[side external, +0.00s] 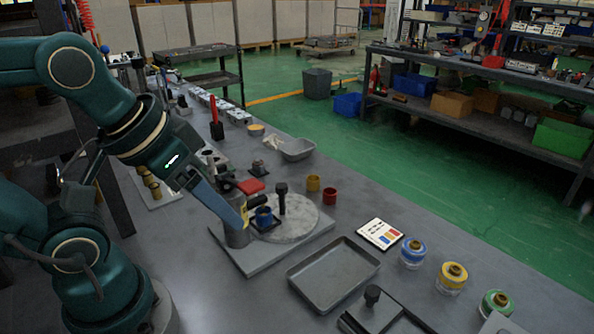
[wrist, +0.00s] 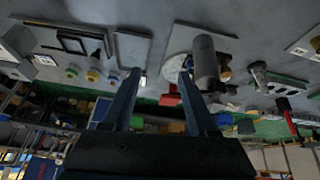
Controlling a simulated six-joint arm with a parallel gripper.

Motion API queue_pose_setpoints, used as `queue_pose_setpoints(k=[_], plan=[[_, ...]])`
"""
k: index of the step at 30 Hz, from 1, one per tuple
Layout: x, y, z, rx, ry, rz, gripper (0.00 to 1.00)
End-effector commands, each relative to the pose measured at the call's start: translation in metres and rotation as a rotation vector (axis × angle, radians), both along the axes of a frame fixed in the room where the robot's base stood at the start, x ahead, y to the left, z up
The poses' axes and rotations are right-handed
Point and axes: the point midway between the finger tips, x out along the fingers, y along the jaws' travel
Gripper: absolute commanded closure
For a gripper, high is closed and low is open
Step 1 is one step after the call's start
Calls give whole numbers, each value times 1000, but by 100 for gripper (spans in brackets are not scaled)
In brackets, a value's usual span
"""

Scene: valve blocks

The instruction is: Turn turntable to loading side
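The turntable (side external: 297,226) is a round light-grey disc on a grey base plate (side external: 262,262) in the side view. A black upright post (side external: 282,198) stands on it, and a blue cup (side external: 264,216) sits in a dark square holder at its left. A grey cylinder (side external: 237,238) stands beside the disc on the plate. My gripper (side external: 244,215) is above this cylinder, left of the blue cup; contact is unclear. In the wrist view my gripper (wrist: 160,73) has its two fingers apart with nothing between them. The disc (wrist: 176,66) shows there partly behind the grey cylinder (wrist: 205,62).
An empty grey tray (side external: 330,272) lies in front of the turntable. Red (side external: 330,195) and yellow (side external: 313,183) cups stand behind it. A label card (side external: 380,234) and several colour-banded jars (side external: 412,252) are at right. A red block (side external: 251,186) and grey bowl (side external: 297,150) are farther back.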

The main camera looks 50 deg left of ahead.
Motion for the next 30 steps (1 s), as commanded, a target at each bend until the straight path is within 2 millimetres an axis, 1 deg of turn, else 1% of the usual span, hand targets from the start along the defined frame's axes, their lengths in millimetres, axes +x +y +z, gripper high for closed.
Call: queue_pose_setpoints(k=[1,3,6,10,14,17,19,24,27,30], plan=[[6,1,10,-16,1,34,41],[17,3,22,-42,17,97,41],[35,8,38,-79,56,197,41],[64,18,51,-119,115,331,41],[95,31,54,-150,177,457,41],[117,43,49,-170,226,547,41],[133,52,42,-179,261,605,41],[163,75,15,-196,345,720,41],[174,87,-3,-197,385,754,41],[178,95,-19,-197,419,775,41]])
